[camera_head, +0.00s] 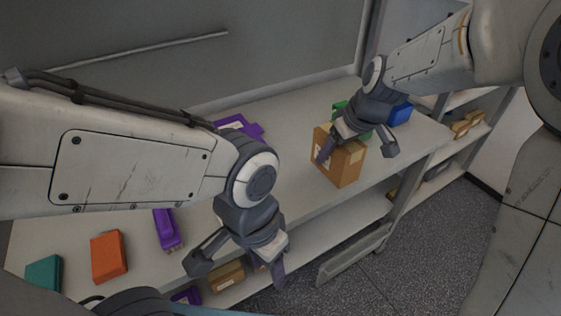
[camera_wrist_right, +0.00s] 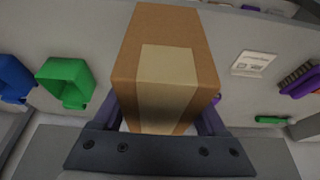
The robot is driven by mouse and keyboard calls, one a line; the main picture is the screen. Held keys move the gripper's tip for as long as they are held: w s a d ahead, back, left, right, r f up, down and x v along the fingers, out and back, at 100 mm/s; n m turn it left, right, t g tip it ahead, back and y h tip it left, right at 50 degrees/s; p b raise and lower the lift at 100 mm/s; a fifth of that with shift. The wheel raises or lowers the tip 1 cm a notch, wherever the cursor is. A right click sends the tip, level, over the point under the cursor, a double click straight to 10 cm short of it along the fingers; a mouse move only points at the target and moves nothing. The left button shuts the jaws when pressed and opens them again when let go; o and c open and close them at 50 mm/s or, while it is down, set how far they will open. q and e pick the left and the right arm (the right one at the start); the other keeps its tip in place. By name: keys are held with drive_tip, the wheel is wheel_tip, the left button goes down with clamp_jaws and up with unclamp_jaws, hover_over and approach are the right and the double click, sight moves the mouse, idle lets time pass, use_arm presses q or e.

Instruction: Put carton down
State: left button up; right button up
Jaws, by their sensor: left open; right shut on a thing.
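A brown cardboard carton (camera_head: 346,165) with a tan tape strip is at the right part of the bench top (camera_head: 290,150), close to its front edge. In the right wrist view the carton (camera_wrist_right: 195,40) stands between the fingers. My right gripper (camera_head: 340,147) is shut on the carton from above. I cannot tell whether its underside touches the bench. My left gripper (camera_head: 240,275) is open and empty, in front of the bench edge and above the lower shelf.
Green (camera_wrist_right: 66,82) and blue (camera_wrist_right: 14,80) bins stand near the carton. A white label card (camera_wrist_right: 253,63) lies on the other side. Purple (camera_head: 167,230), orange (camera_head: 109,256) and teal (camera_head: 44,273) items are at the bench's left. Lower shelves hold small boxes (camera_head: 227,277).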

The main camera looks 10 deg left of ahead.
drive_tip(key=w+a+f, duration=0.1)
drive_tip(key=a, duration=0.1)
drive_tip(key=w+a+f+p, duration=0.1)
drive_tip(key=w+a+f, duration=0.1)
drive_tip(key=a, duration=0.1)
drive_tip(key=w+a+f+p, duration=0.1)
drive_tip(key=w+a+f, duration=0.1)
drive_tip(key=shift+a+f, duration=0.15)
drive_tip(key=shift+a, duration=0.2)
wheel_tip(320, 180, down, 4)
drive_tip(key=shift+f, duration=0.1)
drive_tip(key=shift+f, duration=0.2)
drive_tip(key=o, duration=1.5)
drive_tip(key=shift+r, duration=0.1)
